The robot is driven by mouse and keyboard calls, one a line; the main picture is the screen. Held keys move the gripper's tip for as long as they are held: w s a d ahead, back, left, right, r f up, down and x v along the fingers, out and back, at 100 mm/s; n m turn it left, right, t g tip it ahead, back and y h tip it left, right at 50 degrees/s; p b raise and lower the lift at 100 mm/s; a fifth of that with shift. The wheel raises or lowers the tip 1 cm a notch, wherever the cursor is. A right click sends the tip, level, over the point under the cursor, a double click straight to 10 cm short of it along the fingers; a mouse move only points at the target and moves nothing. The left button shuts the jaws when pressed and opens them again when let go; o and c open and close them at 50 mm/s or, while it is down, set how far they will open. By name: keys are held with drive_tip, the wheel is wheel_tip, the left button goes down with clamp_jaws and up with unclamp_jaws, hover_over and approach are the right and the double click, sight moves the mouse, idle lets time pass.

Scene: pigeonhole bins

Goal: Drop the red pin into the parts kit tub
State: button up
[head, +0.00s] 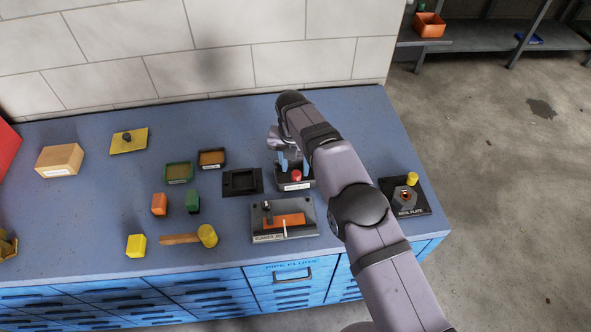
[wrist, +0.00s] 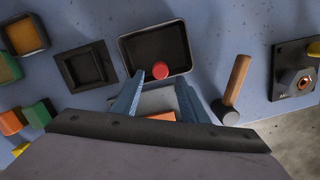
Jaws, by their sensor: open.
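The parts kit tub is a dark shallow tray with a pale front label (head: 294,187), below my gripper in the head view. In the wrist view its dark open inside (wrist: 150,44) faces me. The red pin (head: 297,176) shows at the tub's near side, and in the wrist view its round red end (wrist: 160,70) overlaps the near rim. I cannot tell whether it rests in the tub or is just above it. My gripper (head: 290,163) is over the tub with its blue fingers (wrist: 160,95) spread apart. The pin appears beyond the fingertips, with neither finger touching it.
A grey clamp jig (head: 268,235) with an orange part stands in front of the tub. A black square tray (head: 242,182) lies to its left. A wooden-handled hammer (wrist: 235,82) lies right of the tub, with the anvil plate (head: 404,209) farther right.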

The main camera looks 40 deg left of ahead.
wheel_tip(320, 180, up, 10)
drive_tip(key=s+b, duration=0.1)
drive_tip(key=shift+d, duration=0.25)
drive_tip(key=shift+f, duration=0.1)
drive_tip(key=w+d+r+m, duration=0.1)
drive_tip(key=w+d+m, duration=0.3)
drive_tip(key=d+m, duration=0.45)
drive_tip(key=w+d+r+m, duration=0.2)
drive_tip(key=w+d+m, duration=0.3)
drive_tip(key=d, duration=0.6)
drive_tip(key=s+d+f+m, duration=0.1)
drive_tip(key=s+d+m, duration=0.1)
drive_tip(key=d+m, duration=0.5)
drive_tip(key=s+d+m, duration=0.3)
drive_tip(key=d+m, duration=0.2)
drive_tip(key=d, duration=0.5)
drive_tip(key=s+d+f+m, duration=0.2)
drive_tip(key=s+d+m, duration=0.5)
drive_tip(key=s, duration=0.1)
drive_tip(key=s+d+f+m+g, duration=0.1)
drive_tip(key=s+d+f+m, duration=0.2)
drive_tip(key=s+d+m, duration=0.4)
drive_tip(key=shift+s+m+h, duration=0.3)
drive_tip(key=shift+s+m, duration=0.25)
drive_tip(key=shift+s, duration=0.25)
